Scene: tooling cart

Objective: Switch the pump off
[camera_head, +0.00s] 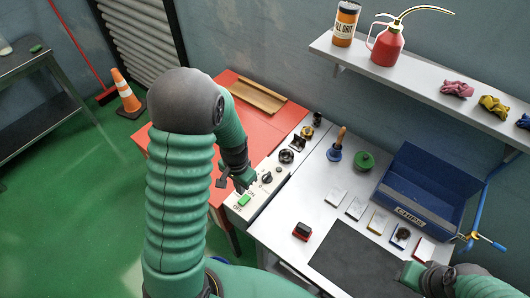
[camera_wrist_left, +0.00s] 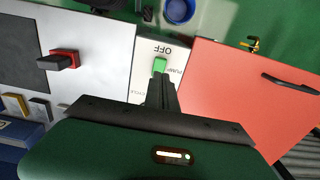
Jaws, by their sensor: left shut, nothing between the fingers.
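The pump switch is a small green rocker (camera_wrist_left: 159,65) on a pale control panel (camera_wrist_left: 147,48), with the words OFF and PUMP printed beside it. In the head view the green switch (camera_head: 244,200) is at the panel's near end. My left gripper (camera_head: 243,187) points down just above that end. In the left wrist view its shut fingers (camera_wrist_left: 161,88) are empty and right by the green switch, covering part of the panel. I cannot tell whether they touch it, or which way the rocker is tilted. My right gripper (camera_head: 412,274) is low at the right over a dark mat; its fingers are unclear.
Black knobs (camera_head: 267,177) sit farther along the panel. A red-and-black block (camera_head: 302,231) stands on the grey top right of it. A red bench (camera_head: 222,110) borders the panel on the left. A blue toolbox (camera_head: 425,190) and a shelf (camera_head: 420,85) are farther right.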

